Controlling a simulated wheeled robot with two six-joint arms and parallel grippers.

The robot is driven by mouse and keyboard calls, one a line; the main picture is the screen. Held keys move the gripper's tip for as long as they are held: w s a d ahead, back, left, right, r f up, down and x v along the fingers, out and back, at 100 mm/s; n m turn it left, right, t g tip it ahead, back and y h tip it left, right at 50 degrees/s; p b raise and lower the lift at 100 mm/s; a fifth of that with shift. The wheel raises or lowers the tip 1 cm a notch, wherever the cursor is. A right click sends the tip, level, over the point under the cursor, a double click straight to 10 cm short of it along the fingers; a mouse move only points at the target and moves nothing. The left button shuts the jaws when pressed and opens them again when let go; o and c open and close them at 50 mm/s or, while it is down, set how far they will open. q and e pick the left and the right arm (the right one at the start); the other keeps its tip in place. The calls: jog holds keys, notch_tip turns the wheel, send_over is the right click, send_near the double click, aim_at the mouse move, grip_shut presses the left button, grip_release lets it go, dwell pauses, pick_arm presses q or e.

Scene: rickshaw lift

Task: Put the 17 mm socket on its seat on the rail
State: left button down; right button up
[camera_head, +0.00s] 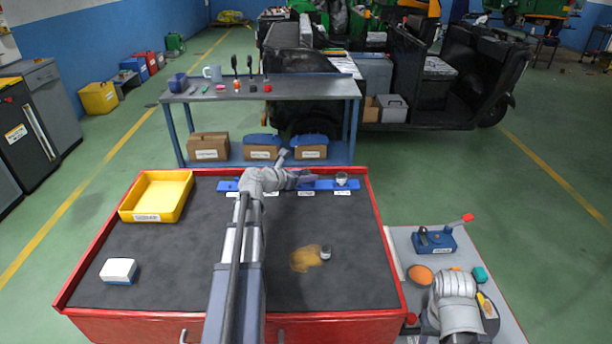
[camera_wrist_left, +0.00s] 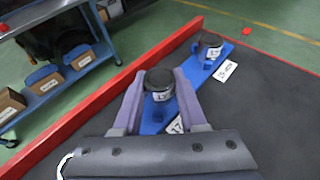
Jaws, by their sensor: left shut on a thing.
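My left gripper (camera_head: 303,178) is at the blue rail (camera_head: 325,184) along the back of the tool mat. In the left wrist view, my left gripper (camera_wrist_left: 158,98) is shut on a dark-topped socket (camera_wrist_left: 160,82) with a pale label. The socket is upright over or on the rail (camera_wrist_left: 153,122); I cannot tell whether it touches its seat. A rail label partly seen below it seems to begin with 17. Another socket (camera_head: 342,179) stands at the rail's right end, also in the left wrist view (camera_wrist_left: 209,46). My right wrist (camera_head: 455,290) is at lower right; its fingertips are not clear.
A yellow bin (camera_head: 157,196) is at back left and a white-and-blue box (camera_head: 119,271) at front left. The red cart rim (camera_head: 388,250) borders the mat. A side tray (camera_head: 402,240) holds small items.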

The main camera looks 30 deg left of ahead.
pick_arm(q)
jog(key=shift+f+b, duration=0.35)
jog(key=shift+f, duration=0.05)
dwell(0.4)
